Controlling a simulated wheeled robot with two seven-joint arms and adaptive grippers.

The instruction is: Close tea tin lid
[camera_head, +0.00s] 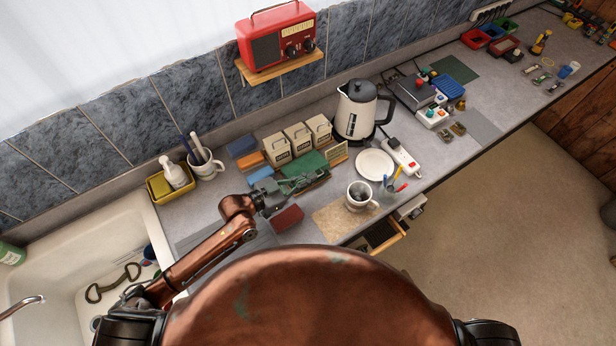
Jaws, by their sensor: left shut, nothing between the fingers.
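A green tin (306,161), perhaps the tea tin, lies on the counter in front of a row of cream labelled canisters (299,138). My left gripper (316,179) is shut and empty, reaching in from the left at the front of this green tin. The gripper overlaps its lower part, so I cannot tell whether they touch or how far its lid is open. My right gripper is not in view.
A white mug (359,195) stands on a tan mat (331,222) to the right. Behind are a plate (374,164) and a kettle (355,112). A dark red box (287,218) sits near the front edge. An open drawer (388,238) juts out below the counter. The sink (60,262) is at left.

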